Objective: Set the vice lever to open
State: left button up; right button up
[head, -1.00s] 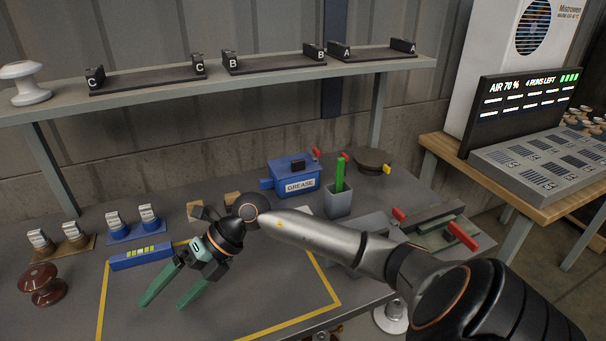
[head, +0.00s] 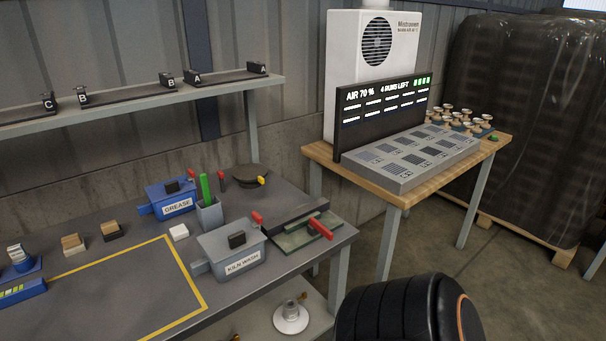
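A dark green flat fixture (head: 300,236) sits at the right end of the workbench. A bright red lever (head: 321,229) rises from it at a slant; this looks like the vice and its lever, though no label shows. A smaller red handle (head: 257,217) stands just to its left, near the grey kiln wash box (head: 233,252). Neither gripper is in view. Only a black link of my arm shows at the bottom edge, apart from the fixture.
The blue grease box (head: 171,197), a grey cup (head: 209,216) with a green stick and a dark round disc (head: 250,177) stand behind on the bench. A wooden table (head: 421,184) with a control panel (head: 411,158) stands to the right, across a gap.

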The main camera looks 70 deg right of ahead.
aim_at(316, 227)
jog(key=i+l+z, duration=0.25)
jog(key=i+z, duration=0.1)
jog(key=z, duration=2.1)
